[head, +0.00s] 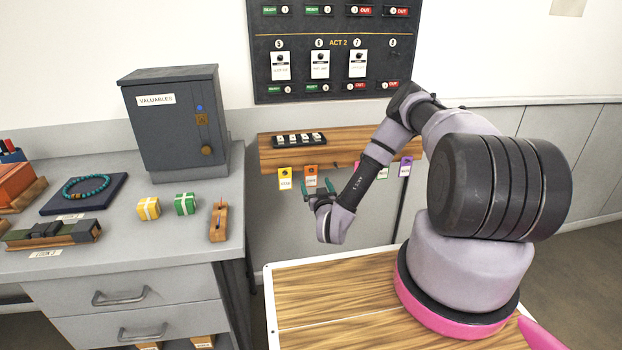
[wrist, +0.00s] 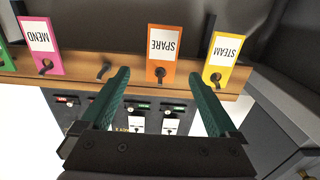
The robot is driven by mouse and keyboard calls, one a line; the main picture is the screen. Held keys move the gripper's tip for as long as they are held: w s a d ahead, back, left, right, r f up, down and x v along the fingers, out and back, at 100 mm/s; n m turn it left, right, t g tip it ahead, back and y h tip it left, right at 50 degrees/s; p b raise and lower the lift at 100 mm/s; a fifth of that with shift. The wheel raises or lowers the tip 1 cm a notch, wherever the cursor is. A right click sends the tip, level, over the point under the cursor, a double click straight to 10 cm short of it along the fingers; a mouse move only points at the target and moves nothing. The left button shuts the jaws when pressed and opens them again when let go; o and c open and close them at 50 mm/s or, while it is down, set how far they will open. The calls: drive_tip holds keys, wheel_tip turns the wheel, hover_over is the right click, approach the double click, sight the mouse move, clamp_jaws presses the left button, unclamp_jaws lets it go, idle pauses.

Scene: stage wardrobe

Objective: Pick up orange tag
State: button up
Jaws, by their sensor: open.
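The orange tag (head: 311,171) hangs from the front of a wooden shelf, just right of a yellow tag. In the wrist view, which is upside down, the orange tag (wrist: 163,50) reads SPARE and hangs on a dark peg. My gripper (head: 317,186) is just below and in front of the orange tag in the head view. In the wrist view my gripper (wrist: 160,76) has its two green fingers wide apart, with the orange tag framed between and beyond them. The jaws are empty. I cannot tell how far the fingertips are from the tag.
The yellow STEAM tag (wrist: 227,62) and pink MEND tag (wrist: 42,46) hang on either side, with a bare peg (wrist: 104,71) between pink and orange. The wooden shelf (head: 266,152) holds a small black rack. A desk with a grey valuables box (head: 180,125) stands left.

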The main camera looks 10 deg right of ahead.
sight(311, 175)
drive_tip(key=shift+w+a, duration=0.1)
drive_tip(key=shift+w, duration=2.7)
drive_tip(key=c, duration=1.4)
